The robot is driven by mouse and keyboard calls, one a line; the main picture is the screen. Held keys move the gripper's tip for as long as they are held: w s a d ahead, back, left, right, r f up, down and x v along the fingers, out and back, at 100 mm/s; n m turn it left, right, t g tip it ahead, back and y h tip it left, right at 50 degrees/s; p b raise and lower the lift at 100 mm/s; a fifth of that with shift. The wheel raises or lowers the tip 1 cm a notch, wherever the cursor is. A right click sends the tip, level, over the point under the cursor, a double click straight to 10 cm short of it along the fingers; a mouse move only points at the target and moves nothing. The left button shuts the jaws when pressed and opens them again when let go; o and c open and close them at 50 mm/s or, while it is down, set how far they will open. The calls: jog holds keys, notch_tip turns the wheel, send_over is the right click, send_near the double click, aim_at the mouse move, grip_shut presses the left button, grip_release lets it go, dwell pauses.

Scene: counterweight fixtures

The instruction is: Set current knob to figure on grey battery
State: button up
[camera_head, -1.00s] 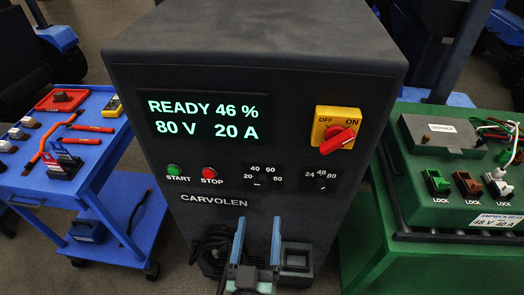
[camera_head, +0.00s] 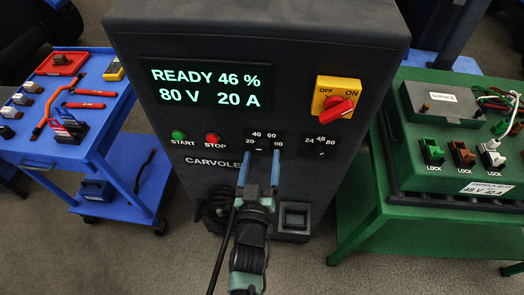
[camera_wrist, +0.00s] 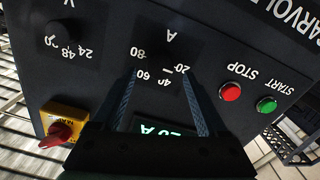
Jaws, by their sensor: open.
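The current knob (camera_head: 262,143) is a dark dial on the charger's front panel, ringed by the figures 20 to 80. In the wrist view the dial (camera_wrist: 165,58) shows inverted and too dark to read its pointer well. The charger's display (camera_head: 205,87) reads 80 V and 20 A. My gripper (camera_head: 261,168) is open and empty, its two blue fingers pointing at the panel just below the dial. In the wrist view its fingertips (camera_wrist: 158,75) flank the dial's figures. The battery label (camera_head: 486,188) on the right reads 48 V; its current figure is too small to be sure of.
The voltage knob (camera_head: 320,144) is right of the current dial. Green START (camera_head: 178,135) and red STOP (camera_head: 212,139) buttons are left. A red rotary switch (camera_head: 338,105) sits above. A blue tool cart (camera_head: 100,150) stands left, a green cart (camera_head: 400,215) right.

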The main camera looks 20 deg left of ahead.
jog(key=shift+x, duration=1.1)
grip_shut()
